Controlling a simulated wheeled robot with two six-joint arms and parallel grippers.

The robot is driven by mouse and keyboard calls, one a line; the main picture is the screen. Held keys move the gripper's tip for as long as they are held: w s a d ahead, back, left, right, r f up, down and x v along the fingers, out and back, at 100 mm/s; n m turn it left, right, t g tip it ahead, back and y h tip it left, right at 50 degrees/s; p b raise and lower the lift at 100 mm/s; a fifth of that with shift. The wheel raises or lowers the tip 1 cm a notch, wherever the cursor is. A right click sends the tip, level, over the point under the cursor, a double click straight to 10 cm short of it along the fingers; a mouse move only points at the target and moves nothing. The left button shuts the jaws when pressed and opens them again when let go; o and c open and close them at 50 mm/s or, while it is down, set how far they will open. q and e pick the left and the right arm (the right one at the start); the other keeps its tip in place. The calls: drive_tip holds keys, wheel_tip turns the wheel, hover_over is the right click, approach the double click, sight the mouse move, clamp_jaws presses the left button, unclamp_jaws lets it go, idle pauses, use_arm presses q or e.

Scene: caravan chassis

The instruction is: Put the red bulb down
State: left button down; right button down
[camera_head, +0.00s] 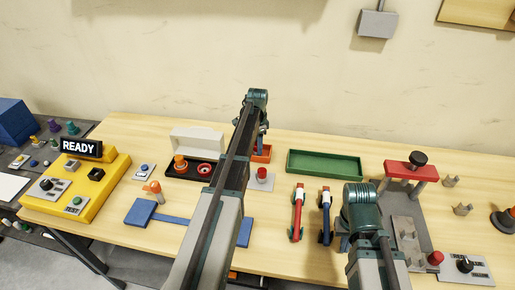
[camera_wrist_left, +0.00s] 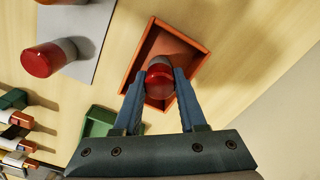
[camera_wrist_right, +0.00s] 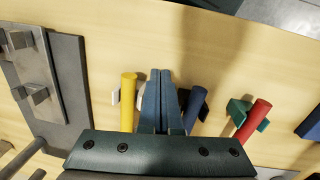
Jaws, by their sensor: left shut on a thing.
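My left gripper (camera_wrist_left: 160,84) is shut on a red bulb (camera_wrist_left: 160,77) with a grey base. It holds the bulb over the orange tray (camera_wrist_left: 136,72); whether the base touches the tray floor I cannot tell. In the head view the orange tray (camera_head: 262,153) is partly behind my left arm, and the held bulb is hidden. A second red bulb (camera_wrist_left: 43,59) stands on a grey plate (camera_wrist_left: 88,66) beside the tray. My right gripper (camera_wrist_right: 164,72) is shut with its fingers together, above the table near several coloured handles.
A green tray (camera_head: 324,165) lies right of the orange one. A red-handled and a blue-handled tool (camera_head: 298,214) lie in front of it. A yellow READY console (camera_head: 78,182) is at the left, and a red-topped fixture (camera_head: 411,170) at the right.

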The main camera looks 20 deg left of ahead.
use_arm(q)
drive_tip(key=shift+f, duration=0.15)
use_arm(e)
drive_tip(key=shift+f, duration=0.1)
use_arm(q)
drive_tip(key=c, duration=0.8)
unclamp_jaws()
drive_tip(key=shift+o, duration=0.2)
wheel_tip(320, 180, up, 12)
drive_tip(key=r+p, duration=0.1)
drive_tip(key=p, duration=1.1)
drive_tip(key=s+d+n+y, duration=0.1)
drive_tip(key=s+d+n, duration=0.3)
drive_tip(key=s+d, duration=2.4)
drive_tip(key=shift+d+f+n, duration=0.2)
drive_tip(key=shift+f+n, duration=0.05)
drive_tip(key=shift+n, duration=0.05)
use_arm(e)
wheel_tip(320, 180, up, 12)
